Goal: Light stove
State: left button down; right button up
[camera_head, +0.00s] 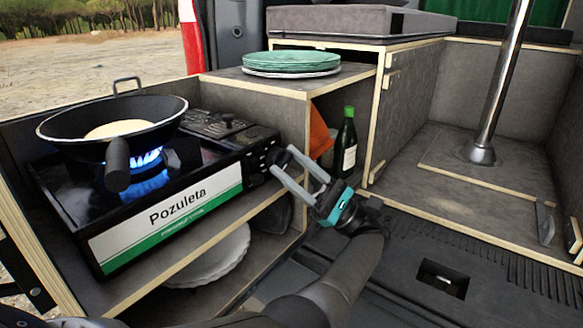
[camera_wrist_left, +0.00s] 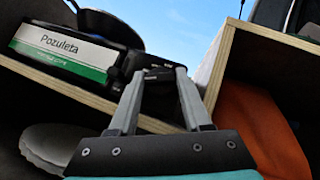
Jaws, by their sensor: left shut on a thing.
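The black camping stove (camera_head: 165,215), with a white and green "Pozuleta" front panel, stands on the wooden shelf at the left. A blue flame (camera_head: 147,158) burns at its burner, under a black pan (camera_head: 165,112). My left gripper (camera_head: 281,160) is at the stove's right end, shut on the dark stove knob. In the left wrist view the fingertips (camera_wrist_left: 159,73) sit on either side of the knob (camera_wrist_left: 158,74), right of the panel. The fingers partly hide the knob in the head view. My right gripper is not in view.
The pan holds a pale round food (camera_head: 118,129), and its handle (camera_head: 117,165) points to the front. Green plates (camera_head: 290,60) stand on the cabinet. A green bottle (camera_head: 346,145) and an orange cloth (camera_head: 319,130) are right of the gripper. A white dish (camera_head: 215,262) lies below the stove.

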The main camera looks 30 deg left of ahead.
pick_arm(q)
jog(key=shift+n+g+h, duration=0.7)
jog(key=shift+n+g, duration=0.3)
jog(key=shift+n, duration=0.4)
jog(key=shift+c, duration=1.7)
grip_release()
